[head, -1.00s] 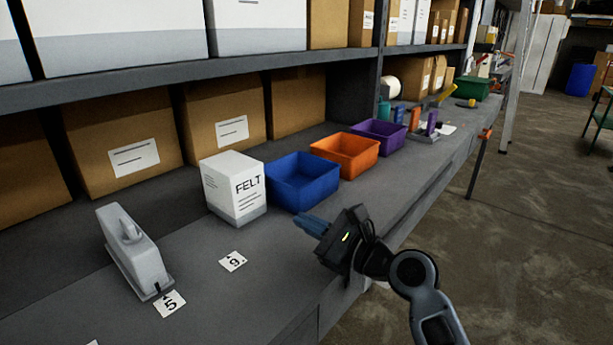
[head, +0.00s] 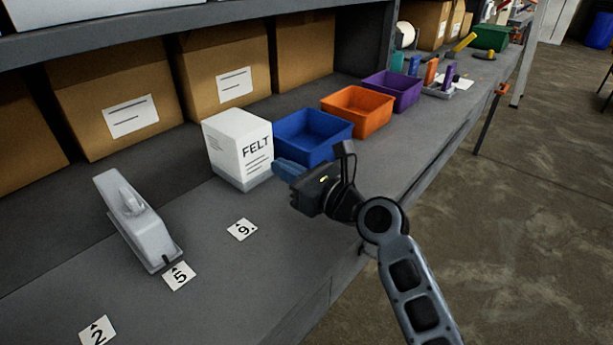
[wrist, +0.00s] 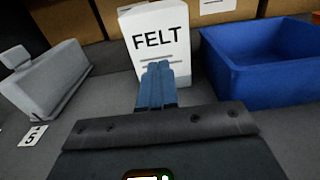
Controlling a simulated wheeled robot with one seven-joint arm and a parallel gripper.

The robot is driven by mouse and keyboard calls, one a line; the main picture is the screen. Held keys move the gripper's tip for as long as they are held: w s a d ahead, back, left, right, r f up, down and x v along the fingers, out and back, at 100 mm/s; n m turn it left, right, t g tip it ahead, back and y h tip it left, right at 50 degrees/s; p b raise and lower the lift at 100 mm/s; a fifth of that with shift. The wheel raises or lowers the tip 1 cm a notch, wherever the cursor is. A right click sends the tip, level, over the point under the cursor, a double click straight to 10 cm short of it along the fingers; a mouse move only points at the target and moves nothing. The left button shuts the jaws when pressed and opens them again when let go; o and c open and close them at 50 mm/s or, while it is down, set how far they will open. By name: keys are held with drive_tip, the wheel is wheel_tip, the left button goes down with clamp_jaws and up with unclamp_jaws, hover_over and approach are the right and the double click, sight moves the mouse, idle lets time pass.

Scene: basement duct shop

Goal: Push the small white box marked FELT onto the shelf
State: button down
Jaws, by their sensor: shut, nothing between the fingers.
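The white box marked FELT (head: 237,148), with a grey lower band, stands upright on the grey shelf surface (head: 215,285), left of the blue bin. It also shows in the wrist view (wrist: 158,35), straight ahead of my fingers. My gripper (head: 278,168) is shut and empty, its blue fingers pointing at the lower part of the box's lettered face. In the wrist view the fingertips (wrist: 157,70) overlap that face; I cannot tell whether they touch it.
A blue bin (head: 330,152) stands close right of the box, with orange (head: 375,122) and purple (head: 408,98) bins beyond. A grey tape-dispenser-like object (head: 135,220) stands left. Number cards (head: 243,230) lie in front. Cardboard boxes (head: 110,105) line the back.

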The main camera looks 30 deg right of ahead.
sight(257, 154)
drive_tip(key=shift+x, duration=2.35)
